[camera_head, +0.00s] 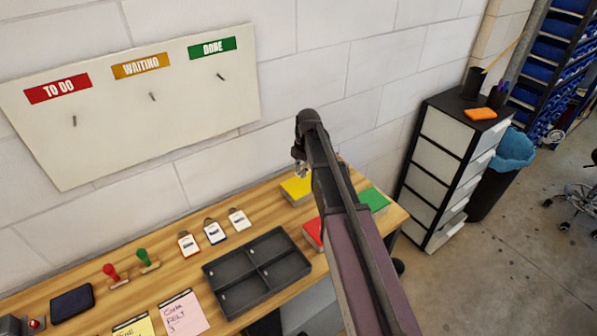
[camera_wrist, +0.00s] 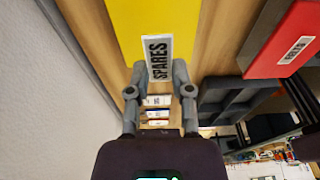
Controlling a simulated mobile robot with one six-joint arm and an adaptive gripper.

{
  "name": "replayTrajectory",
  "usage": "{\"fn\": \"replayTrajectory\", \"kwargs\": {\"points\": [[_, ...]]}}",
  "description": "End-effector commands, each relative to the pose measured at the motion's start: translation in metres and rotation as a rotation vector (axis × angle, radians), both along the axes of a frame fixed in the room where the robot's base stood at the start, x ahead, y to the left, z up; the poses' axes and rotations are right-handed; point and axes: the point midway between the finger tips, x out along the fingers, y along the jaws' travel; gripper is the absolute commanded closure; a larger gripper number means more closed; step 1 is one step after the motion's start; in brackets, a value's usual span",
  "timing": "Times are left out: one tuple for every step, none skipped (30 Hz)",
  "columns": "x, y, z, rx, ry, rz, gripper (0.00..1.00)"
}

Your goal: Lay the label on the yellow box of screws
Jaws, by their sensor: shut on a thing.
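The yellow box (camera_head: 296,190) stands at the back of the bench, and its yellow top fills the upper middle of the wrist view (camera_wrist: 140,20). My gripper (camera_wrist: 157,70) is shut on a white label (camera_wrist: 158,48) printed SPARES, held by its near end between the fingertips. The label overlaps the near edge of the yellow top in the wrist view; whether it touches the box I cannot tell. In the head view my gripper (camera_head: 301,168) is just above the yellow box, partly hidden by my arm, and the label cannot be made out.
A red box (camera_head: 312,233) with its own label and a green box (camera_head: 373,200) stand nearby, partly behind my arm. A dark divided tray (camera_head: 257,273), several tags and two stamps (camera_head: 112,273) lie to the left. The wall with a board (camera_head: 150,125) is close behind.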

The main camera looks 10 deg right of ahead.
Motion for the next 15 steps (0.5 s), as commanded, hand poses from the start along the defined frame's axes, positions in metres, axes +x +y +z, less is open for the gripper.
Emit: {"fn": "replayTrajectory", "kwargs": {"points": [[0.0,0.0,-0.006,0.0,0.0,0.0,0.87],[0.0,0.0,-0.008,0.0,0.0,0.0,0.87],[0.0,0.0,-0.01,0.0,0.0,0.0,0.87],[0.0,0.0,-0.012,0.0,0.0,0.0,0.87],[0.0,0.0,-0.013,0.0,0.0,0.0,0.87],[0.0,0.0,-0.016,0.0,0.0,-0.001,0.87],[0.0,0.0,-0.017,0.0,0.0,-0.001,0.87],[0.0,-0.001,-0.019,0.0,0.0,-0.001,0.87],[0.0,-0.001,-0.021,0.0,0.0,-0.001,0.87],[0.0,-0.001,-0.023,0.0,0.0,-0.001,0.87],[0.0,-0.001,-0.025,0.0,0.0,-0.001,0.87],[0.0,-0.001,-0.027,0.0,0.0,-0.001,0.87],[0.0,-0.001,-0.028,0.0,0.0,-0.001,0.87],[0.0,-0.001,-0.03,0.0,0.0,-0.001,0.87],[0.0,-0.001,-0.032,0.0,0.0,-0.001,0.87]]}}
